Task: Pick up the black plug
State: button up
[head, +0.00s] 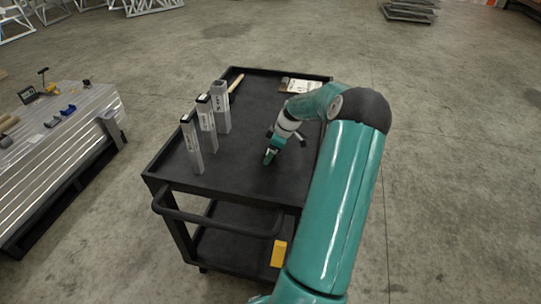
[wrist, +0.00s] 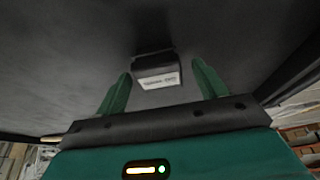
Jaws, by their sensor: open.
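In the wrist view, a small black block with a pale printed label, which looks like the black plug (wrist: 157,70), sits on a dark surface between and just beyond my two green fingers. My gripper (wrist: 162,72) is open, with one finger on each side of the plug and a visible gap to each. In the head view, my gripper (head: 270,153) is low over the black cart top (head: 245,175), right of the metal tubes. I cannot make out the plug clearly there; my gripper seems to hide it.
Upright square aluminium tubes (head: 192,148) stand on the cart's left side. A wooden handle (head: 236,83) and a pale item (head: 299,86) lie at the far end. The cart has a raised rim and a front handle (head: 215,220). A metal platform with tools (head: 60,150) stands left.

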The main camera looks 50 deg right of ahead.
jog(key=shift+w+f, duration=0.15)
jog(key=shift+f, duration=0.15)
jog(key=c, duration=1.1)
jog(key=shift+o, duration=0.2)
jog(key=shift+r, duration=0.1)
